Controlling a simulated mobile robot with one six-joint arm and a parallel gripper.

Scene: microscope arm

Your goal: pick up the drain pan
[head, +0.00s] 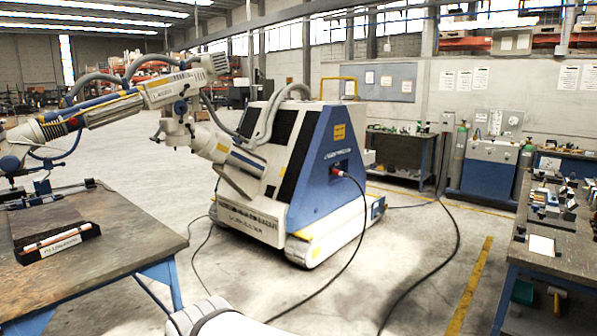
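I cannot pick out a drain pan for certain in the head view. A shallow black tray (29,250) with light, rod-like items in it lies on the left workbench, and I cannot tell whether it is the drain pan. My gripper is not in view. A rounded white part at the bottom edge, left of the middle, looks like part of my own arm.
A white and blue tracked machine (330,165) stands mid-floor, its long arm reaching over the left workbench (120,245). Black cables (365,255) trail on the floor. A cluttered workbench (560,262) stands at right. Open floor lies between.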

